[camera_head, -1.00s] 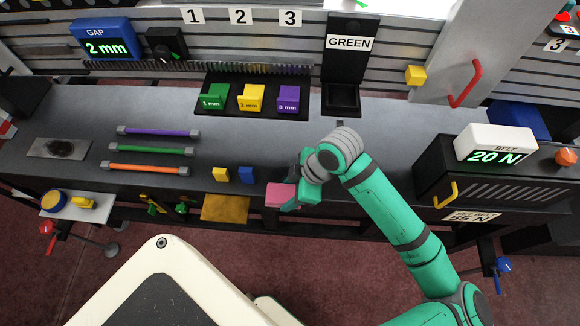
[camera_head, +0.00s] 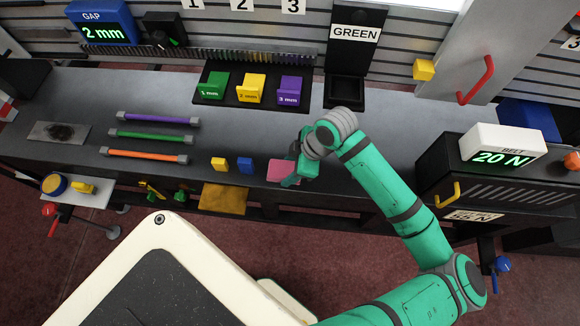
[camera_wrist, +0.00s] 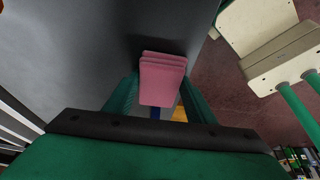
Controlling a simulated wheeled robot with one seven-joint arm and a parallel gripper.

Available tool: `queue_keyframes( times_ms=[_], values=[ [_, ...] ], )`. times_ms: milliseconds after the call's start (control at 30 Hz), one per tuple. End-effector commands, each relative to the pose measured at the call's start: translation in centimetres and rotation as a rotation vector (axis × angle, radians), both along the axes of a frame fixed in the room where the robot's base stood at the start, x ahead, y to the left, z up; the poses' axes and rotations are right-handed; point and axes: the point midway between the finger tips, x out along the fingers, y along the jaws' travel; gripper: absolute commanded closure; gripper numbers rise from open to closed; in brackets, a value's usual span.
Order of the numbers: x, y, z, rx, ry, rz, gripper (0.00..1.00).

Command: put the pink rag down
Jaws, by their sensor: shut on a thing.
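The pink rag (camera_head: 279,171) is a small folded pad near the front edge of the grey table (camera_head: 75,100). In the wrist view the pink rag (camera_wrist: 162,80) shows its layers, with a dark shadow beside it on the grey top. My gripper (camera_head: 291,177) is shut on the rag, and its fingers also show in the wrist view (camera_wrist: 155,97) on both sides of it. I cannot tell whether the rag touches the table top.
A blue block (camera_head: 245,166) and a yellow block (camera_head: 218,164) stand just left of the rag. Purple, green and orange rods lie farther left. A black rack (camera_head: 250,101) holds three coloured blocks behind. The belt unit (camera_head: 480,165) is at right.

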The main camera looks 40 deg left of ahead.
Motion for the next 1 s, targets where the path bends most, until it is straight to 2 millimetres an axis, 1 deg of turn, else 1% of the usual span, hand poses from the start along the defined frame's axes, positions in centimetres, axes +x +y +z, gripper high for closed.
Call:
queue_keyframes(
  times_ms=[633,667,700,733,1000],
  values=[
    [0.1,-0.2,-1.6,-0.006,0.000,-0.003,0.68],
    [0.1,-0.2,-1.6,-0.006,0.000,-0.002,0.45],
    [0.1,-0.1,-1.6,-0.006,0.000,-0.002,0.35],
    [0.1,-0.1,-1.6,-0.006,0.000,-0.002,0.31],
    [0.0,-0.3,-1.6,-0.011,0.002,-0.002,0.31]
  ],
)
